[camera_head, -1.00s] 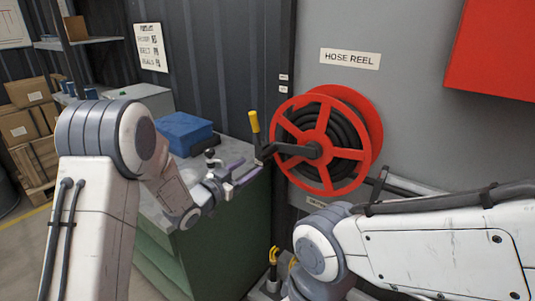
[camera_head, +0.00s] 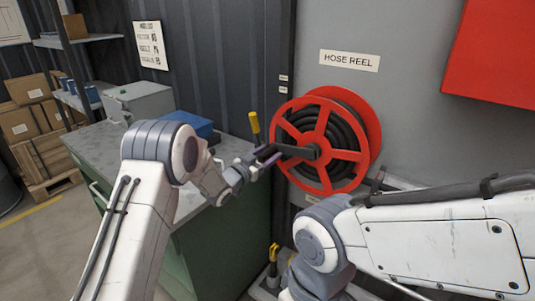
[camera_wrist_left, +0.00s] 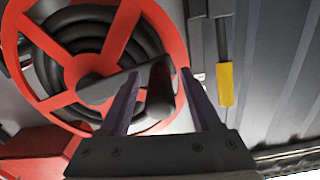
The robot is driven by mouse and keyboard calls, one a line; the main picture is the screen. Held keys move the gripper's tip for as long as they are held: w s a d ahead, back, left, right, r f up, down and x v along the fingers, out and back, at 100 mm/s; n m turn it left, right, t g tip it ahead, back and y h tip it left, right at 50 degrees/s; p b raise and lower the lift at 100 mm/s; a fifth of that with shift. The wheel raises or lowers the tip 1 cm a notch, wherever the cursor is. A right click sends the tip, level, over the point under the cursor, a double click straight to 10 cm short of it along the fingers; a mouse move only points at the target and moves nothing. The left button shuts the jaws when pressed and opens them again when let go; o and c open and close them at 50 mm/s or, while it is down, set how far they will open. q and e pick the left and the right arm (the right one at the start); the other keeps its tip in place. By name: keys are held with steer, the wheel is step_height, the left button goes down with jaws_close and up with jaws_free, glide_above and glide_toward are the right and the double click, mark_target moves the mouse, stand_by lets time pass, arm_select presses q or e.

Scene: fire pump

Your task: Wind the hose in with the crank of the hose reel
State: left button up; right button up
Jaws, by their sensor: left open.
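The hose reel (camera_head: 323,176) is a red spoked wheel with black hose coiled behind it, on the grey wall panel. Its dark crank arm (camera_head: 292,150) runs left from the hub. In the left wrist view, the crank (camera_wrist_left: 108,87) ends in a black handle (camera_wrist_left: 160,95) that stands between my finger pads. My left gripper (camera_head: 264,160) is open at the crank's outer end; its purple fingers show on both sides of the handle in the wrist view (camera_wrist_left: 160,105). I cannot tell whether either finger touches the handle. My right arm shows, but its gripper does not.
A yellow-handled lever (camera_head: 254,122) stands close behind my left gripper. A green cabinet (camera_head: 225,245) with a grey top and a blue box (camera_head: 192,127) is at the left. A red box (camera_head: 495,55) hangs at upper right. Another yellow-topped part (camera_head: 274,253) is low down.

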arm_select(q)
jaws_close()
stand_by(1.4)
